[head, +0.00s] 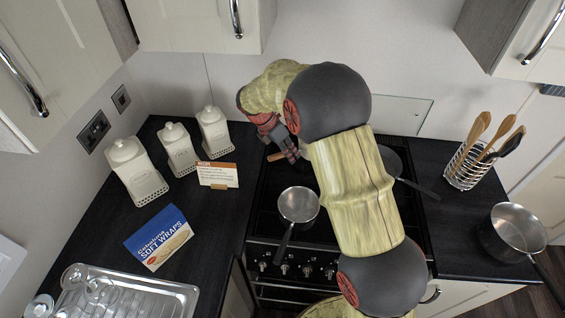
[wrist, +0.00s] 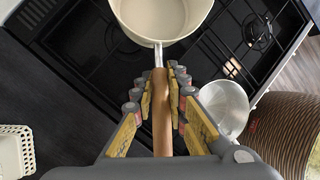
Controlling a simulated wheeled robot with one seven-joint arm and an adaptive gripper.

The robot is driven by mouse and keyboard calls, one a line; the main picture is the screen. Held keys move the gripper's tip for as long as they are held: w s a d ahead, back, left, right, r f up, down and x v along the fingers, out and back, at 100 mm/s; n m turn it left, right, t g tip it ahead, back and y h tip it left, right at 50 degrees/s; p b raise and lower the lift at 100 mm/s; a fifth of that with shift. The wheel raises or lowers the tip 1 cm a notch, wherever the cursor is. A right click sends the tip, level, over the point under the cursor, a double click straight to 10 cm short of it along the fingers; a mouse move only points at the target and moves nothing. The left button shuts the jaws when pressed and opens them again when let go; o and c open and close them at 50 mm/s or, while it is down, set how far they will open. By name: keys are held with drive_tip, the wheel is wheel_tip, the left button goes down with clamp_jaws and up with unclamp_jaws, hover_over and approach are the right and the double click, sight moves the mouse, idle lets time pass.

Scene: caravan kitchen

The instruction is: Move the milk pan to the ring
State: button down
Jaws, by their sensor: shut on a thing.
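The milk pan (wrist: 150,28) is a cream pan with a wooden handle (wrist: 162,115), at the top of the wrist view, over the dark hob (wrist: 105,60). My gripper (wrist: 163,85) is shut on the handle, its fingers on either side. In the head view my gripper (head: 286,146) is at the back left of the hob, with a bit of wooden handle (head: 276,156) beside it; my arm hides the pan's body. I cannot tell whether the pan touches the hob. A bare ring (wrist: 262,35) shows at the upper right of the wrist view.
A steel saucepan (head: 298,203) stands at the hob's front left, and a dark frying pan (head: 391,160) at its back right. Another steel pan (head: 518,228) and a utensil holder (head: 466,168) are on the right. Canisters (head: 136,170), a card (head: 217,175) and a wraps packet (head: 158,238) are left.

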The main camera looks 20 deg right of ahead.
drive_tip(key=w+a+f+b, duration=0.1)
drive_tip(key=w+f, duration=0.3)
drive_tip(key=f, duration=0.4)
drive_tip(key=shift+w+a+f, duration=0.2)
drive_tip(key=shift+a+f, duration=0.15)
drive_tip(key=shift+a, duration=0.05)
drive_tip(key=shift+f, duration=0.4)
drive_tip(key=c, duration=1.9)
unclamp_jaws()
drive_tip(key=shift+f, duration=0.1)
drive_tip(key=shift+o, duration=0.7)
